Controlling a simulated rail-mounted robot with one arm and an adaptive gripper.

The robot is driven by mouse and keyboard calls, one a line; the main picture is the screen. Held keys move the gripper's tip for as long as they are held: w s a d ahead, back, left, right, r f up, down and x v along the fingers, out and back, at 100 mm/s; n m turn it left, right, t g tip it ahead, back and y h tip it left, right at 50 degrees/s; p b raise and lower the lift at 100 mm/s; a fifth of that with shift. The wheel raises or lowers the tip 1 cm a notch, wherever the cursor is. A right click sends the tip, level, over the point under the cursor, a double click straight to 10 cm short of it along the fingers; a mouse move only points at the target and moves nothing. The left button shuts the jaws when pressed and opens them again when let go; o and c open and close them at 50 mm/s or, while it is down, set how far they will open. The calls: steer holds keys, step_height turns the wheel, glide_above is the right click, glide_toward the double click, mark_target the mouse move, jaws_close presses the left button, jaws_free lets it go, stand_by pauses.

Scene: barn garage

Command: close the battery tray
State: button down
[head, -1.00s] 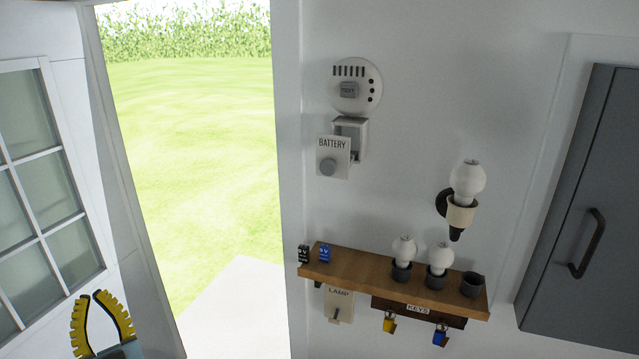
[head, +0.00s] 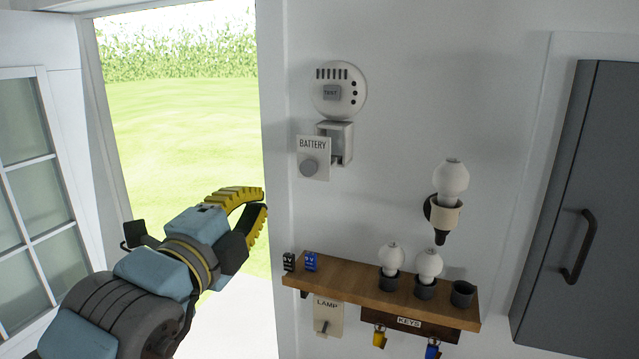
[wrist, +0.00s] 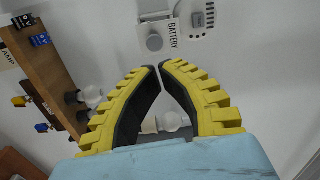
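The battery tray (head: 313,159) has a white front plate marked BATTERY with a round grey knob. It stands out from the wall below a round white detector (head: 337,90) with a TEST button, so it is open; an open-topped box shows behind the plate. In the wrist view the tray (wrist: 172,32) is at the top, beyond my fingertips. My gripper (head: 264,198) is left of and below the tray, in front of the doorway, and touches nothing. Its yellow and black fingers (wrist: 160,66) are drawn together at the tips, with nothing between them.
Below the tray, a wooden shelf (head: 365,290) holds two small batteries (head: 310,262), two bulbs in dark holders and an empty holder (head: 462,293). A wall lamp (head: 448,197) is to the right. A grey cabinet (head: 575,210) stands far right. The wall between tray and lamp is clear.

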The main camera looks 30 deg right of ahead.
mark_target(310, 174)
steer(key=shift+m+g, duration=0.5)
steer(key=shift+m, duration=0.2)
steer(key=p+x, duration=0.1)
steer(key=x, duration=0.3)
steer(key=s+p+x, duration=0.1)
steer(key=p+x, duration=0.1)
steer(key=x, duration=0.2)
steer(key=d+p+x, duration=0.1)
steer(key=x, duration=0.3)
steer(key=shift+d+f+p, duration=0.3)
steer(key=shift+f, duration=0.1)
steer(key=shift+w+d+f, duration=0.1)
steer(key=shift+w+d, duration=0.35)
steer(key=shift+d, duration=0.05)
steer(key=shift+w, duration=0.1)
